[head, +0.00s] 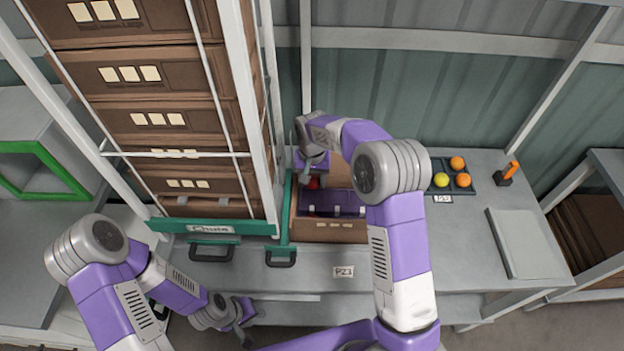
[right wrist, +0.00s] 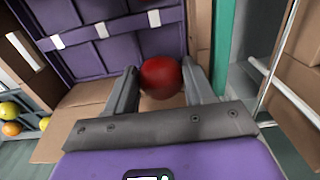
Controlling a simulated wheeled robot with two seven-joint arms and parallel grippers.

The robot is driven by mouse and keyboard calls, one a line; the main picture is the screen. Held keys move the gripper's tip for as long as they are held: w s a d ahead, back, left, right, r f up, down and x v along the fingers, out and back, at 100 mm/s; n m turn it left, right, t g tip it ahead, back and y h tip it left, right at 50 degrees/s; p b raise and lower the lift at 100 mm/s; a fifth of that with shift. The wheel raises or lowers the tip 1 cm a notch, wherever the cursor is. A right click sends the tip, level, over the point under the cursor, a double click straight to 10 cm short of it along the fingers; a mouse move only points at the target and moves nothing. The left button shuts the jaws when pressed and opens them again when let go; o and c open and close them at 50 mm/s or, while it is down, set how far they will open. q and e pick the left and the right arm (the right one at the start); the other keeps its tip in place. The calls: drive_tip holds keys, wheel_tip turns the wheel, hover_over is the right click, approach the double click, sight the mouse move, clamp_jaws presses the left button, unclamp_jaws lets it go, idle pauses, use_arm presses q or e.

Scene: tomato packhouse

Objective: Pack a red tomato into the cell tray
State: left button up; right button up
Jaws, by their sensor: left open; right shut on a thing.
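A red tomato (right wrist: 160,77) is between the two fingers of my right gripper (right wrist: 163,88), which is shut on it. In the head view a bit of the tomato (head: 313,183) shows under my right gripper, over the left part of an open brown carton (head: 328,232). The purple cell tray (head: 345,203) is inside the carton; it also shows in the right wrist view (right wrist: 105,50), beyond the tomato. My right arm hides part of the carton and tray. I cannot tell whether the tomato touches the tray. My left gripper (head: 243,318) is open and empty, low in front of the bench.
A stack of brown crates (head: 180,120) in a white frame stands left of the carton. A dark tray (head: 456,188) with orange and yellow tomatoes lies to the right, beside an orange-handled tool (head: 511,170). A grey board (head: 525,243) lies further right. The bench front is mostly clear.

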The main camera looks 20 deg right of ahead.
drive_tip(key=shift+f+b, duration=1.45)
drive_tip(key=shift+f, duration=0.5)
drive_tip(key=shift+f+b, duration=0.7)
drive_tip(key=shift+f, duration=0.7)
drive_tip(key=shift+s, duration=0.1)
drive_tip(key=o, duration=0.8)
drive_tip(key=c, duration=0.3)
drive_tip(key=shift+r+p, duration=2.4)
drive_tip(key=shift+r, duration=0.65)
